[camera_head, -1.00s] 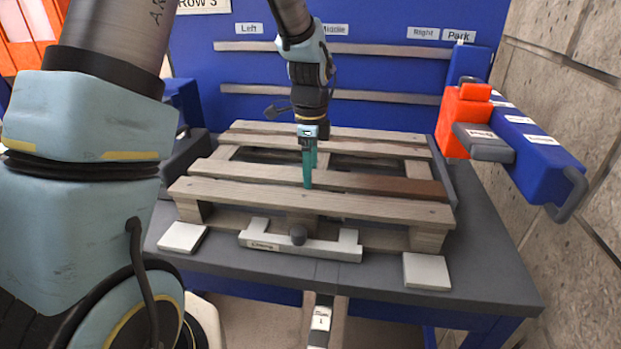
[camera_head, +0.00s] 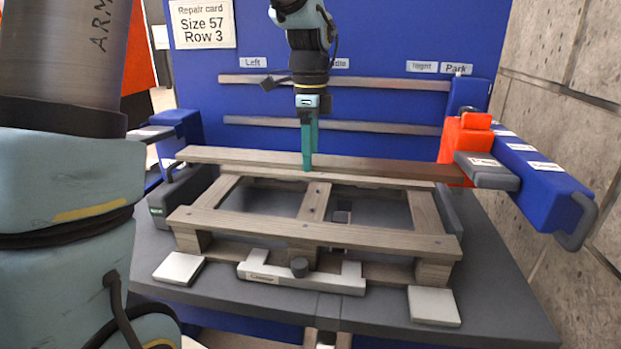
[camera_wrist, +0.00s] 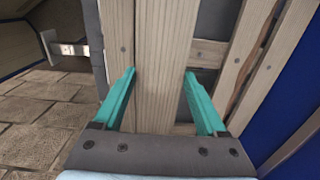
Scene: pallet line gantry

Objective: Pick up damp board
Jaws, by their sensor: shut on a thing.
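The damp board (camera_head: 250,159) is a long wooden board with a dark brown wet-looking right end (camera_head: 400,171). My gripper (camera_head: 307,165) is shut on it near its middle and holds it above the far part of the pallet (camera_head: 330,231). In the wrist view the board (camera_wrist: 162,55) runs away from me between the two teal fingers (camera_wrist: 160,100). In the head view its dark end reaches the orange clamp (camera_head: 467,137) at the right; whether they touch I cannot tell. The pallet's middle is open, with bare cross pieces showing.
A blue arm (camera_head: 540,160) with a grey block (camera_head: 486,171) stands at the right. A grey bracket with a knob (camera_head: 300,279) sits at the pallet's front, between two white pads (camera_head: 180,268) (camera_head: 433,306). A blue back panel (camera_head: 380,30) carries two rails (camera_head: 340,80) and a repair card (camera_head: 202,24).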

